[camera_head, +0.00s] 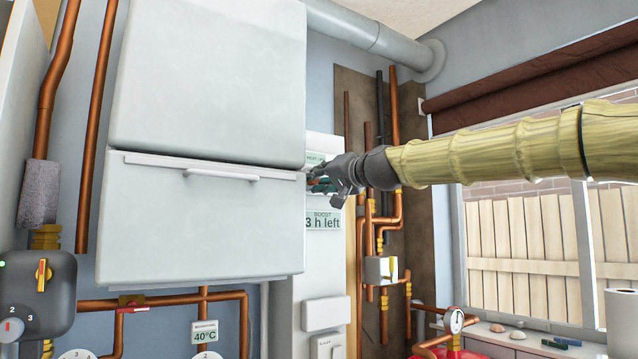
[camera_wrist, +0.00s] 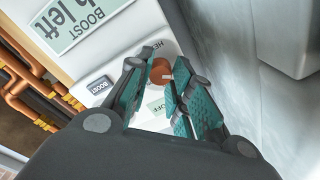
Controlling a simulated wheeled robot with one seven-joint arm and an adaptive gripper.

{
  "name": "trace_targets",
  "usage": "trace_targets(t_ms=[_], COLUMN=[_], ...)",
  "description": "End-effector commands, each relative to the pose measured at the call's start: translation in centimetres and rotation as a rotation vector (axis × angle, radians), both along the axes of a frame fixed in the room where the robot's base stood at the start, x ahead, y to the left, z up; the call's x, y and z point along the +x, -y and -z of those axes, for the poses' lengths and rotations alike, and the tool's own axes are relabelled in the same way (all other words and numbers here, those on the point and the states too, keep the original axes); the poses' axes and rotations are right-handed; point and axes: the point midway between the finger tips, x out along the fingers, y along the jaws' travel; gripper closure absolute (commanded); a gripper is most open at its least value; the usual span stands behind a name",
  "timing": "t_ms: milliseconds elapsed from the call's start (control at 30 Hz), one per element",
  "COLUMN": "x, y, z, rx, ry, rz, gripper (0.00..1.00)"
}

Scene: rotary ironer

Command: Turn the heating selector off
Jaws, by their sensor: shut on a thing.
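The heating selector (camera_wrist: 160,73) is a small round brown-orange knob with a pale pointer mark, on a white control panel (camera_wrist: 112,75). An "OFF" label (camera_wrist: 156,106) is beside it, and a label starting "HE" is on its other side, partly covered. My gripper (camera_wrist: 164,70) has its teal-padded fingers on either side of the knob and is shut on it. In the head view my gripper (camera_head: 324,183) reaches the panel from the right and hides the knob.
A "BOOST 3 h left" display (camera_head: 322,220) is just below my gripper. A boost button (camera_wrist: 99,85) is close to the fingers. A large white cabinet (camera_head: 205,215) stands immediately left, with copper pipes (camera_head: 393,170) on the right.

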Motion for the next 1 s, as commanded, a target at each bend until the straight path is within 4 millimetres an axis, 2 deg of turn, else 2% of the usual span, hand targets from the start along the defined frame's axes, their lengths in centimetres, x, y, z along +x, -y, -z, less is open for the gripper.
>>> trace_targets(t_ms=[33, 533, 567, 667, 700, 1000], x=[0.03, 0.06, 0.05, 0.07, 0.06, 0.02], y=[-0.12, -0.2, -0.21, -0.21, -0.21, -0.16], z=[0.44, 0.57, 0.58, 0.56, 0.51, 0.15], rx=[-0.01, -0.027, -0.027, -0.026, -0.026, -0.023], ry=[0.0, 0.008, 0.008, 0.009, 0.009, 0.012], rz=[-0.003, -0.004, -0.004, -0.004, -0.004, -0.002], gripper=[1.0, 1.0, 0.77, 0.59, 0.55, 0.55])
